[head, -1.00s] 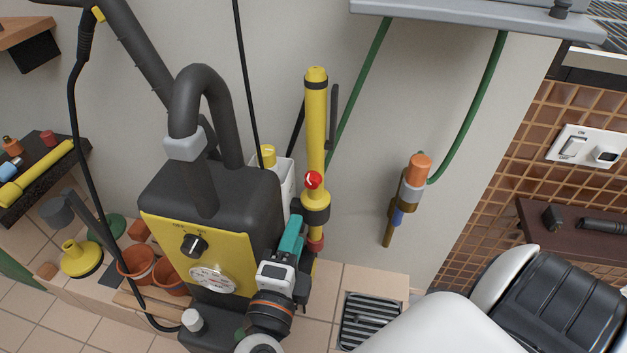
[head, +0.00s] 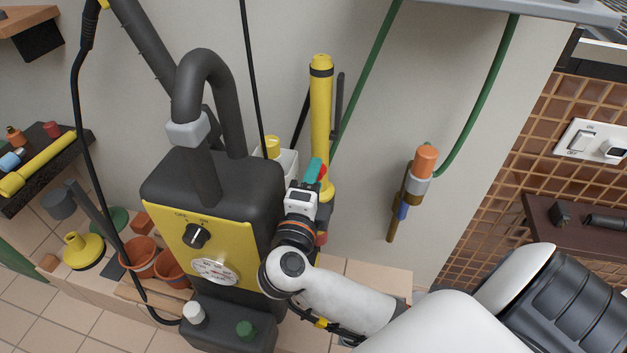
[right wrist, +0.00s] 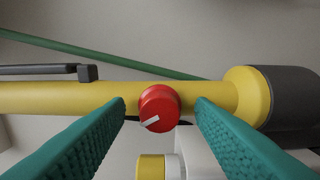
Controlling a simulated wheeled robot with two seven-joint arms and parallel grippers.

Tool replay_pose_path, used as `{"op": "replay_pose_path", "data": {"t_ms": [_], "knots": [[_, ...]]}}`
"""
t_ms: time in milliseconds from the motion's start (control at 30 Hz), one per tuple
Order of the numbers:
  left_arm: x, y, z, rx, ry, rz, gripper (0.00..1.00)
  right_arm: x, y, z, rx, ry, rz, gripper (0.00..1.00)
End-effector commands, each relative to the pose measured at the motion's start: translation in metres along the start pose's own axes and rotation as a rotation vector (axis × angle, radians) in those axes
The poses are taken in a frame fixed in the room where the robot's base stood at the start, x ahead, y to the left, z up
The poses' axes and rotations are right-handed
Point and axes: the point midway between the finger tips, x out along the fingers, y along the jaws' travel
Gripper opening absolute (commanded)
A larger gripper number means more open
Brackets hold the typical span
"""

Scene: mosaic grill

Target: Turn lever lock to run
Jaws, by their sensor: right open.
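A round red knob (right wrist: 160,108) with a white pointer mark sits on the side of a yellow tube (right wrist: 60,98). The mark points to the lower left in the right wrist view. In the head view the knob (head: 323,171) is partly hidden behind my right gripper (head: 315,170). My right gripper is open, its teal fingers on either side of the knob in the right wrist view (right wrist: 161,105), with gaps on both sides. I cannot tell how far the tips reach along it. A thin black lever (right wrist: 40,70) runs beside the tube. My left gripper is out of view.
A black machine with a yellow panel (head: 228,238) and dial stands left of my right arm. A white container (head: 285,162) is close behind the gripper. An orange-capped nozzle (head: 424,162) on a green hose hangs to the right, with bare wall between.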

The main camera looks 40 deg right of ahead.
Motion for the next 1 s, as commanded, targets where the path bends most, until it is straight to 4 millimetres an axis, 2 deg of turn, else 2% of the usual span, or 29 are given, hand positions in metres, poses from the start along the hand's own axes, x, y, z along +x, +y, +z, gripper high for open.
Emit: {"op": "replay_pose_path", "data": {"t_ms": [67,100,367,533,700,833,1000], "knots": [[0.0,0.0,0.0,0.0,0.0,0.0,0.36,0.0,0.0,0.0,0.0,0.0,0.0,0.49],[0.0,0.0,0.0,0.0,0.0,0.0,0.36,0.0,0.0,0.0,0.0,0.0,0.0,0.46],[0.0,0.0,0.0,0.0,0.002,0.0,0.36,0.0,0.0,0.0,0.0,0.0,0.0,0.05],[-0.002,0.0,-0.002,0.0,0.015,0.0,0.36,-0.001,-0.001,0.0,0.063,-0.001,-0.006,0.05],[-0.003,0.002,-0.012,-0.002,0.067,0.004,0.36,-0.001,-0.002,0.0,0.282,-0.003,-0.008,0.05],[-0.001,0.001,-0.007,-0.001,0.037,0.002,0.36,-0.001,-0.002,0.0,0.426,-0.003,-0.005,0.05],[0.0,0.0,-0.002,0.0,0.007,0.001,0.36,-0.001,-0.001,0.0,0.499,-0.001,-0.003,0.05]]}}
